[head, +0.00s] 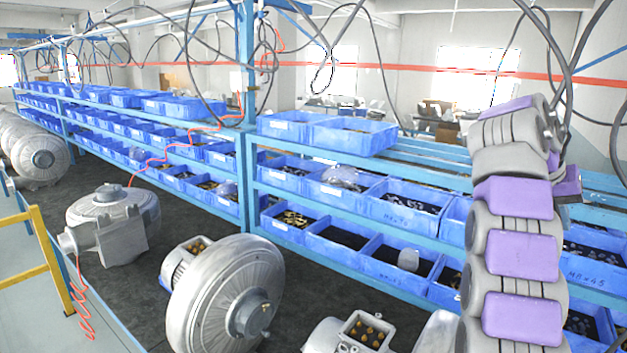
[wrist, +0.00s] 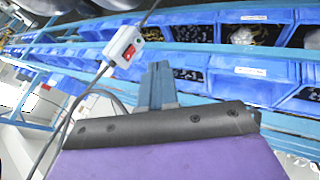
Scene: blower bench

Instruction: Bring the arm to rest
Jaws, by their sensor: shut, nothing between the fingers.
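My arm, in grey and purple segments, stands upright at the right of the head view and covers part of the shelves. My gripper (wrist: 159,66) shows in the wrist view as a narrow pair of blue-grey fingers pressed together past the dark edge of the purple wrist. It is shut and empty. In the head view the fingers cannot be made out behind the upper arm. The blue bins on the rack appear behind the gripper in the wrist view, which is turned over; the exact gap to them cannot be told.
A blue rack (head: 247,180) carries rows of blue bins (head: 353,136) with small parts. Silver blowers (head: 225,296) stand on the dark bench (head: 140,290). Cables hang overhead; a grey-white switch box (wrist: 124,46) on a cable is near the fingers. A yellow rail (head: 48,262) stands left.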

